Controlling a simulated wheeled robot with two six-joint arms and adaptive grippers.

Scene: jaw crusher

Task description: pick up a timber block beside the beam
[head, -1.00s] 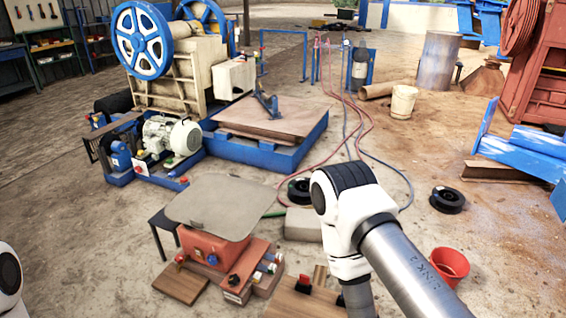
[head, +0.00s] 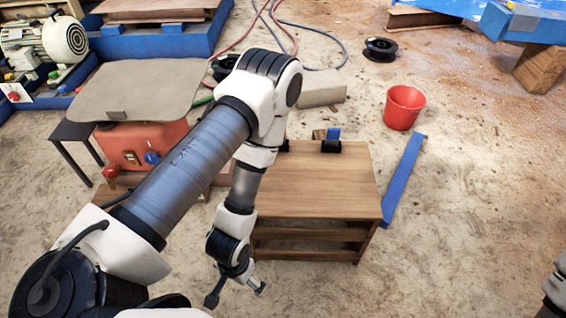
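A brown timber block (head: 540,68) stands tilted on the floor at the upper right, close under the end of a blue beam (head: 525,22). I cannot tell whether they touch. My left gripper (head: 237,293) hangs at the lower middle, in front of the wooden table and far from the block. Its fingers are spread and I see nothing between them. Only a white piece of my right arm shows at the right edge; the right gripper is out of view.
A wooden table (head: 315,185) with a small blue-and-black item (head: 332,138) stands in the middle. A blue bar (head: 404,180) lies beside it. The floor right of the bar is clear.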

